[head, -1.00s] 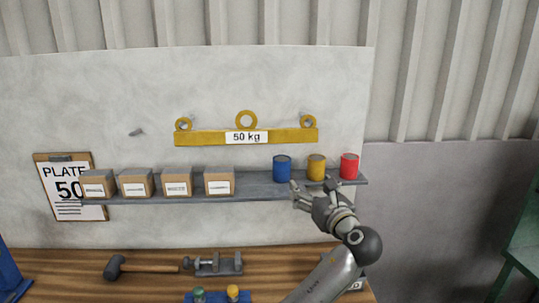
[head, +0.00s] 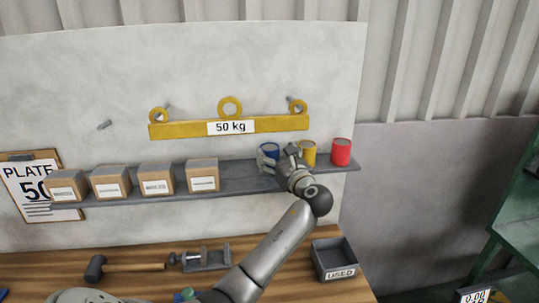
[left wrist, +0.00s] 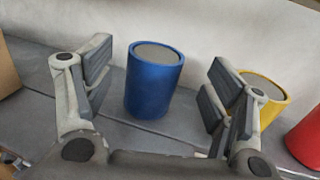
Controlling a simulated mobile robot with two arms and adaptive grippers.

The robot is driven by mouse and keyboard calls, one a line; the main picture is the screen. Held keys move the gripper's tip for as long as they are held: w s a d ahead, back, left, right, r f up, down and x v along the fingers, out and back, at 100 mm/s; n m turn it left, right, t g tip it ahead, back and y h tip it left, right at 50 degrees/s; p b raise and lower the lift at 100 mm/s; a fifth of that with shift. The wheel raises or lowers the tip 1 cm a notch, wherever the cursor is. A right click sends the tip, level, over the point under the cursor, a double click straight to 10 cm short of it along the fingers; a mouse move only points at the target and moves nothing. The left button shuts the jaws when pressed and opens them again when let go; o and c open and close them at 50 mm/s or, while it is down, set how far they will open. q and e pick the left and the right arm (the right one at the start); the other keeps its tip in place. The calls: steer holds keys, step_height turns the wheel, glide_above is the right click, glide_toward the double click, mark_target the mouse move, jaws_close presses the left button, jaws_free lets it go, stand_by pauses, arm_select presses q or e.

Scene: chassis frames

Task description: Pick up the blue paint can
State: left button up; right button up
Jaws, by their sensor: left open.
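The blue paint can (head: 269,150) stands upright on the grey wall shelf, partly hidden behind my left gripper in the head view. In the left wrist view the blue can (left wrist: 153,85) shows whole, with a grey lid, ahead of and between the fingers. My left gripper (head: 280,158) is open at the shelf. Its two fingers (left wrist: 157,95) also show in the left wrist view, spread to either side of the can, with nothing held. I do not see my right gripper.
A yellow can (head: 309,153) stands close right of the blue one, near the right finger, and a red can (head: 341,152) beyond it. Several cardboard boxes (head: 156,179) line the shelf (head: 240,182) to the left. A yellow 50 kg beam (head: 180,130) hangs above. A "USED" bin (head: 338,259) is on the bench below.

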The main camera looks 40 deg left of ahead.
mark_target(273, 153)
arm_select(q)
steer(key=shift+s+p+x, duration=0.2)
steer(key=shift+p+x, duration=0.3)
steer(key=shift+x, duration=0.65)
steer(key=shift+w+a, duration=0.15)
steer(key=shift+a, duration=0.3)
steer(key=shift+w+a+f, duration=0.1)
steer(key=shift+w+a, duration=0.05)
steer(key=shift+a, duration=0.05)
steer(key=shift+d, duration=0.1)
steer(key=c, duration=1.3)
arm_select(e)
steer(key=shift+w+a+r, duration=0.15)
steer(key=shift+r, duration=0.35)
steer(key=shift+w+a+r, duration=0.1)
steer(key=shift+a+r, duration=0.05)
steer(key=shift+r, duration=0.35)
